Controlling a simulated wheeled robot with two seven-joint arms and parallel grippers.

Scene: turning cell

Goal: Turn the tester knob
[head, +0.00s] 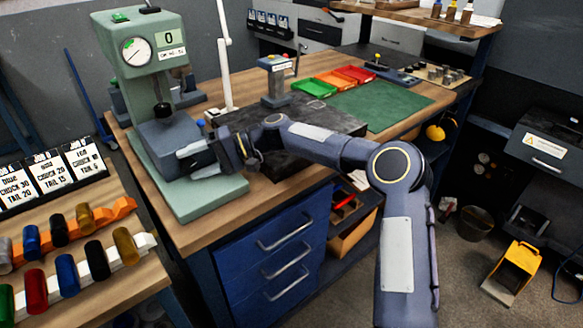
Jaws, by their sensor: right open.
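The tester (140,25) is a pale green machine at the back left of the wooden bench, with a round dial and a panel reading 0. A dark round tip (162,110) hangs under its head, above a grey-blue block (160,138) on the green base plate (180,200). My right gripper (186,157) is beside the right front of this block, with its light fingers pointing left towards it. It is open. I cannot make out the knob clearly; the gripper may cover it. I cannot tell if the fingers touch anything. My left gripper is not in view.
My right arm crosses the bench over a dark plate (330,118). Behind it stand a small grey post device (275,85) and a thin white post (224,60). Coloured trays (315,88) and a green mat (385,103) lie farther right. A rack with coloured handles (90,262) is at lower left.

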